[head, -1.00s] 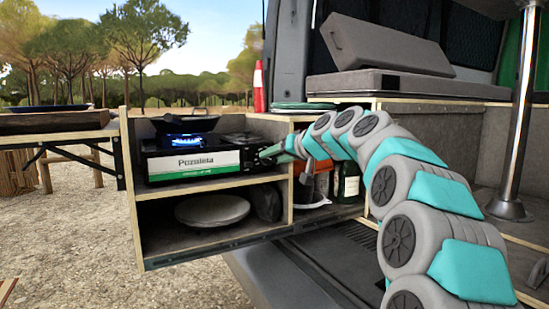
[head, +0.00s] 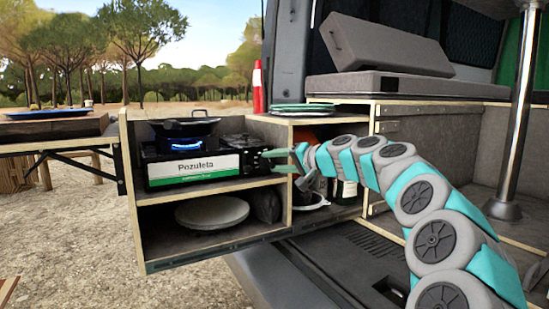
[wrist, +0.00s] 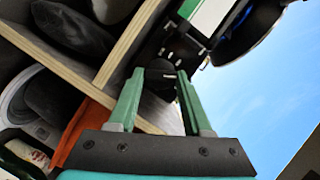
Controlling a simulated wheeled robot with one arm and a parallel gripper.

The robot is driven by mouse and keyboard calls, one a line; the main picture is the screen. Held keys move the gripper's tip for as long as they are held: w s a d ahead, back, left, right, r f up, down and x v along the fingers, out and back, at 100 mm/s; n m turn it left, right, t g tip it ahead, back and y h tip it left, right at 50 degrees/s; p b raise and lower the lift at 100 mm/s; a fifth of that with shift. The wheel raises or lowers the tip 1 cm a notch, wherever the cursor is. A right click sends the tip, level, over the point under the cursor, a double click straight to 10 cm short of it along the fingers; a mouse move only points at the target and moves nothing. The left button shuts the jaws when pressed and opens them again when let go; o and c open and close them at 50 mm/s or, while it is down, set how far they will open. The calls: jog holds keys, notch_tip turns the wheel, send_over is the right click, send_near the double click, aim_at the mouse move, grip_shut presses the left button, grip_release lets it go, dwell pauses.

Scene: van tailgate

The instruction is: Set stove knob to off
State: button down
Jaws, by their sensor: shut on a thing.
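The camping stove (head: 193,166), with a white and green front panel, stands on the top shelf of the pull-out unit. A blue flame (head: 186,147) shows under the black pan (head: 185,128). My gripper (head: 272,159) is at the stove's right end. In the wrist view, the green fingers of my gripper (wrist: 160,80) are shut on the dark round stove knob (wrist: 161,88). The knob's mark and angle are too dark to read. In the head view the knob cannot be made out.
A grey plate (head: 212,211) and a dark item lie on the lower shelf. Green plates (head: 303,108) rest on the counter at right. An orange item (wrist: 80,130) and bottles sit in the cubby below my gripper. A side table (head: 60,140) stands at left.

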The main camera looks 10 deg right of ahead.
jog(key=shift+f+m+t+y+p, duration=0.2)
jog(key=shift+m+y+p, duration=0.25)
jog(key=shift+m, duration=0.8)
jog(key=shift+f+m+t+y+p, duration=0.1)
jog(key=shift+m+t+y+p, duration=0.3)
jog(key=shift+m, duration=0.85)
jog(key=shift+d, duration=0.1)
jog(key=shift+c, duration=1.7)
grip_release()
jog(key=shift+d, duration=0.1)
jog(key=v, duration=0.7)
jog(key=shift+s+d, duration=0.2)
jog(key=shift+s, duration=0.15)
